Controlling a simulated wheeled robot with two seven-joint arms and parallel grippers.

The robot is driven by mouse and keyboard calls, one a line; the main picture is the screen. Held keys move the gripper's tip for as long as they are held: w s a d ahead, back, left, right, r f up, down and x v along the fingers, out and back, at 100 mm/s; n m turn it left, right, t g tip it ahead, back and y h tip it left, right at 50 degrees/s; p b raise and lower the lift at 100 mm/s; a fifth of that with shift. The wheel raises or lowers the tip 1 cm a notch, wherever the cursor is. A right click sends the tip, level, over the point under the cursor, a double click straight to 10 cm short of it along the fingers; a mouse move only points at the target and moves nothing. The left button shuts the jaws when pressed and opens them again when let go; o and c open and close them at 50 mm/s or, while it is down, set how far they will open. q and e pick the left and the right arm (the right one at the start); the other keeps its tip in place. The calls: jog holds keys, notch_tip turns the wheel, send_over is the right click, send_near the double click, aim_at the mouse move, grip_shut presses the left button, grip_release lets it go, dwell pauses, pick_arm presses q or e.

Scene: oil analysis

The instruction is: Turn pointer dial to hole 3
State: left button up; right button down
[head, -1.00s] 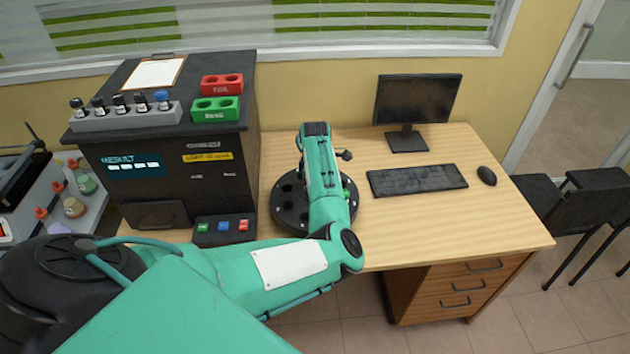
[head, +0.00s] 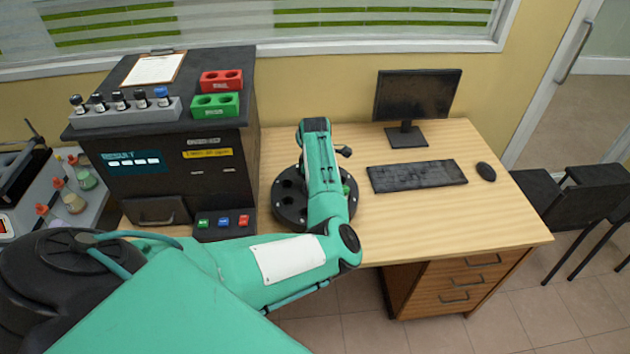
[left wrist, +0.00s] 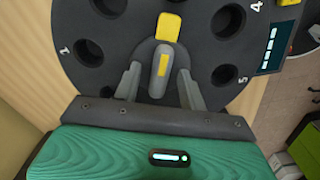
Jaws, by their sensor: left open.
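The round black dial plate (head: 288,205) lies on the wooden desk in the head view, partly hidden under my left arm. In the left wrist view the dial plate (left wrist: 205,48) shows several holes, with the numbers 1, 4 and 5 readable; I cannot read a 3. The pointer (left wrist: 162,70) has a grey handle with a yellow strip and a yellow tip (left wrist: 170,27). The tip points up in that view, between holes 1 and 4. My left gripper (left wrist: 160,69) is open, one finger on each side of the handle, with gaps visible. My right gripper is not in view.
A black analyser (head: 170,180) stands left of the dial, with a small button box (head: 223,227) in front. A monitor (head: 416,97), keyboard (head: 417,176) and mouse (head: 486,172) are to the right. The desk's front right is clear.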

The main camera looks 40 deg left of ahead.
pick_arm(q)
notch_tip(320, 180, up, 14)
jog(key=b, duration=0.2)
jog(key=shift+f, duration=0.1)
dwell(0.5)
